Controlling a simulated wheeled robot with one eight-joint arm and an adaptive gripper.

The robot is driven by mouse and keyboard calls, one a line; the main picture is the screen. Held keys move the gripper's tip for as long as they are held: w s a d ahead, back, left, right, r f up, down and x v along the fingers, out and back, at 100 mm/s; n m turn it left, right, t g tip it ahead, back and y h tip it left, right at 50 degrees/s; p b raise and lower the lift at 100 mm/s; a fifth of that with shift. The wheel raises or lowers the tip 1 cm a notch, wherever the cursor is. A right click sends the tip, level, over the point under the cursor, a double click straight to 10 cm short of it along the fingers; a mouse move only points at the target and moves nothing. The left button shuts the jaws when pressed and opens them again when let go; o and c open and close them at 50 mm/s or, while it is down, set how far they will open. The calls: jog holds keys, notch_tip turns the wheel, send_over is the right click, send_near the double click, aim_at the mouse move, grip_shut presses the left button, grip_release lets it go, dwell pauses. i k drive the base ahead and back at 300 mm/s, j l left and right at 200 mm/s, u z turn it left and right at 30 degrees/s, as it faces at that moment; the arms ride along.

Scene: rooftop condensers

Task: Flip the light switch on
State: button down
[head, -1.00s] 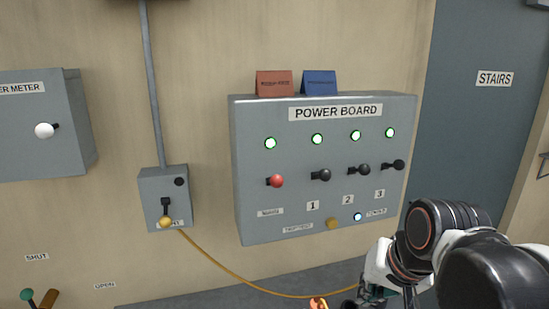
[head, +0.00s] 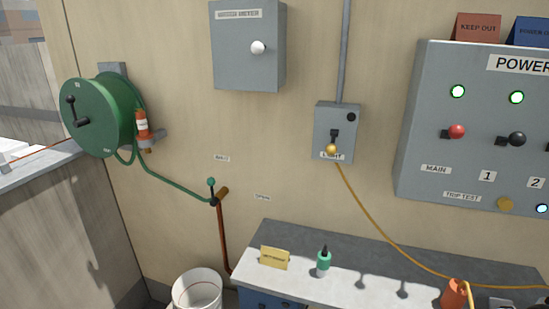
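The light switch (head: 333,118) is a small grey wall box below a grey conduit, left of the power board. Its short dark lever (head: 334,137) ends in a yellow knob (head: 331,149), which sits low over a partly covered label. A round black spot shows at the box's upper right. My gripper is not in view.
The power board (head: 480,130) is at right, with lit green lamps. A grey meter box (head: 247,60) hangs upper left of the switch. An orange cable (head: 372,222) runs from the switch box down across the workbench (head: 350,285). A green bottle (head: 323,262) and an orange cone-shaped thing (head: 454,294) stand there.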

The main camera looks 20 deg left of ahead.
aim_at(331, 149)
jog(key=u, duration=0.7)
